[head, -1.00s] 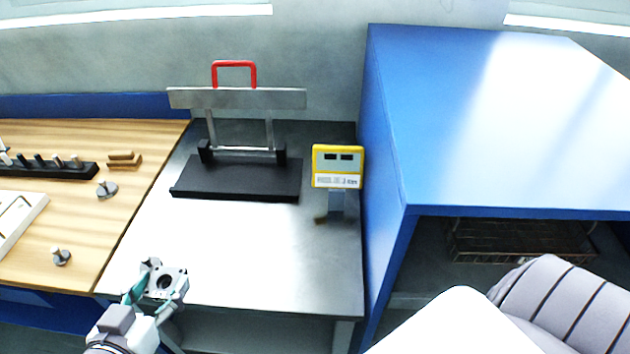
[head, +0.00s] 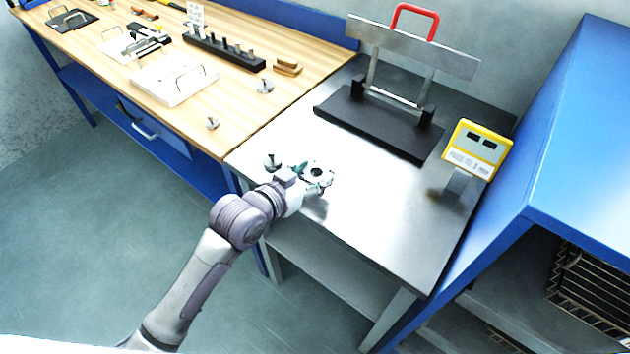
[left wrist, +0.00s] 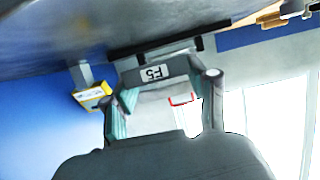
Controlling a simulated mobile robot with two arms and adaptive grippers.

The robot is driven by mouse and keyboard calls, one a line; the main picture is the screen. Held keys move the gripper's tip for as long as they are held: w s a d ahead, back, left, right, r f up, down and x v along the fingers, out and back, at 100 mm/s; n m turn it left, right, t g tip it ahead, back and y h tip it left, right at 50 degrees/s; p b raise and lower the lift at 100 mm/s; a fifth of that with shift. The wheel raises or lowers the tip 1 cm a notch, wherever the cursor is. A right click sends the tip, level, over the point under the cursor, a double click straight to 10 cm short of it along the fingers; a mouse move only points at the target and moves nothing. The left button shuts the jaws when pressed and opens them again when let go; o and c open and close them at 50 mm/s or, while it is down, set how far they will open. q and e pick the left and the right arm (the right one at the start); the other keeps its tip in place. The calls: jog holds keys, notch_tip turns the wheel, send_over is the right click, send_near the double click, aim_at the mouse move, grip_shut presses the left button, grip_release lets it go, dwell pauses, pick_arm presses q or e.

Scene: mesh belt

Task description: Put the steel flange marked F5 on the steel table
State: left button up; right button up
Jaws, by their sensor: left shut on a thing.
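My left gripper (head: 312,180) is shut on a grey steel flange (head: 317,168), a plate with a dark round hole. In the left wrist view the label F5 shows on the flange (left wrist: 153,73), between the two fingers of the left gripper (left wrist: 165,92). In the head view the flange is over the front left part of the steel table (head: 375,205). I cannot tell whether it touches the top. The table also shows, upside down, in the left wrist view (left wrist: 60,40). My right gripper is not in view.
A black press-like stand (head: 375,120) with a red handle stands at the table's back. A yellow display (head: 477,150) stands at the right, near a blue cabinet (head: 585,130). A wooden bench (head: 300,65) with small metal parts adjoins on the left. The table's front middle is clear.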

pick_arm(q)
jog(key=shift+w+d+f, duration=0.15)
jog(key=shift+w+f, duration=0.2)
jog(key=shift+w, duration=0.25)
jog(key=shift+f, duration=1.95)
jog(key=shift+f, duration=0.15)
jog(key=o, duration=1.4)
jog(key=shift+s, duration=0.1)
jog(key=shift+o, duration=0.2)
